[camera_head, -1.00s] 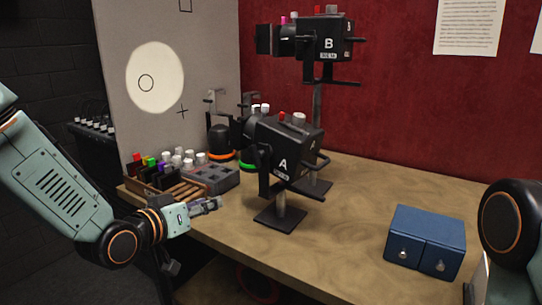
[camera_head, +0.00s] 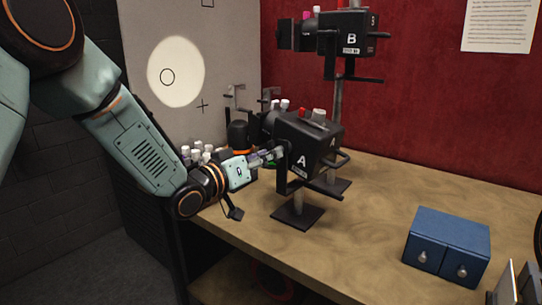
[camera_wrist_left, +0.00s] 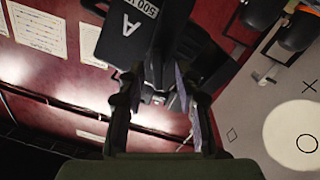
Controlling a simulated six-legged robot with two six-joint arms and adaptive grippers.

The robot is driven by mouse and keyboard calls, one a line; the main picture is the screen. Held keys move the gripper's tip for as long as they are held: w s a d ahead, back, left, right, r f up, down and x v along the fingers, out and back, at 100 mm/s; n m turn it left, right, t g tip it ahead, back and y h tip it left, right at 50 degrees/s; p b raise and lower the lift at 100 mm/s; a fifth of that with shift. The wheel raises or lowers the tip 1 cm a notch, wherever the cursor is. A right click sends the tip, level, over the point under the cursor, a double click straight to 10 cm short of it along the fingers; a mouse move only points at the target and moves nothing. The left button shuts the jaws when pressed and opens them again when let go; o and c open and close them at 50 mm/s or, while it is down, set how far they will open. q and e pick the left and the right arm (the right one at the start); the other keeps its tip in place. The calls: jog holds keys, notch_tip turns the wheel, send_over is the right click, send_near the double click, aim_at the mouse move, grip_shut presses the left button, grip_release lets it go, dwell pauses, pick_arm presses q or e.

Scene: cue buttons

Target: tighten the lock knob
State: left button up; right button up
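Black lamp A (camera_head: 309,143) stands on a square foot (camera_head: 298,216) on the table. Its top carries a red piece and a pale round knob (camera_head: 319,114); I cannot tell which part is the lock knob. My left gripper (camera_head: 272,156) is at lamp A's left side, by its front end, partly overlapping the lamp in the head view. In the left wrist view the fingers of my left gripper (camera_wrist_left: 157,108) are apart, with lamp A (camera_wrist_left: 128,27) beyond them. A small pale and reddish part shows between the fingers; contact is unclear.
Lamp B (camera_head: 350,41) stands higher on a post behind lamp A. A grey panel with a bright light spot (camera_head: 176,72) is at the left. A blue two-drawer box (camera_head: 447,246) sits at the right. The table (camera_head: 365,215) between the box and lamp A is clear.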

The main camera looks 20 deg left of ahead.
pick_arm(q)
jog(key=shift+x, duration=0.8)
jog(key=shift+d, duration=0.15)
jog(key=shift+c, duration=0.2)
jog(key=shift+s+r, duration=0.1)
grip_shut()
